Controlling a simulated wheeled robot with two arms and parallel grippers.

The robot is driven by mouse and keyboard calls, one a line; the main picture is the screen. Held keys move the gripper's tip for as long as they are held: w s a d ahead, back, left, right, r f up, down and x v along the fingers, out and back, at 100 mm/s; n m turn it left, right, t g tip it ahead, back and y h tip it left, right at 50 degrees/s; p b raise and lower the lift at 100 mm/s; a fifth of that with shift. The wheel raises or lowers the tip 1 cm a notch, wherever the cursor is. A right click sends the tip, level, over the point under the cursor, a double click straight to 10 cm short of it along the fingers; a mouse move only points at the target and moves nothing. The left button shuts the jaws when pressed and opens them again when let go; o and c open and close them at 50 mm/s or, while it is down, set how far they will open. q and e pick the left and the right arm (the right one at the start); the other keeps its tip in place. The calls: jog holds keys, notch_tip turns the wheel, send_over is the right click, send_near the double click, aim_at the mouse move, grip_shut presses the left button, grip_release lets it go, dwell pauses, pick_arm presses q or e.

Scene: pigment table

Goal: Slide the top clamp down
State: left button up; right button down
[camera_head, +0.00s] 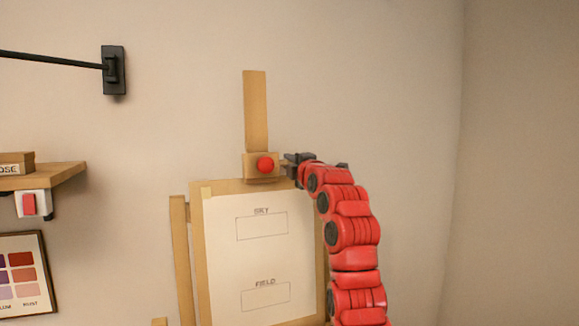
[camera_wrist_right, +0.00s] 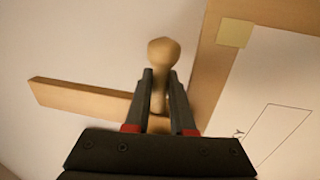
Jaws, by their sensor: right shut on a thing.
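The top clamp (camera_head: 251,169) is a wooden block with a red knob (camera_head: 266,164) on its front. It sits on the upright mast (camera_head: 256,108) of the easel, close to the top edge of the board. My right gripper (camera_head: 289,161) is at the clamp's right side. In the right wrist view its two fingers are shut on a round-ended wooden handle (camera_wrist_right: 163,50), which appears to be the clamp's side handle. The clamp block and red knob are not clear in that view. My left gripper is not in view.
The board holds a white sheet (camera_head: 245,255) with boxes marked SKY and FIELD. At the left are a wooden shelf (camera_head: 66,176), a red switch (camera_head: 29,204), a colour chart (camera_head: 22,275) and a black wall bracket (camera_head: 113,70). The wall to the right is clear.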

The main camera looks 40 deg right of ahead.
jog(key=c, duration=0.8)
grip_release()
jog(key=shift+s, duration=0.2)
jog(key=b+v, duration=0.7)
jog(key=v, duration=1)
jog(key=shift+a, duration=0.15)
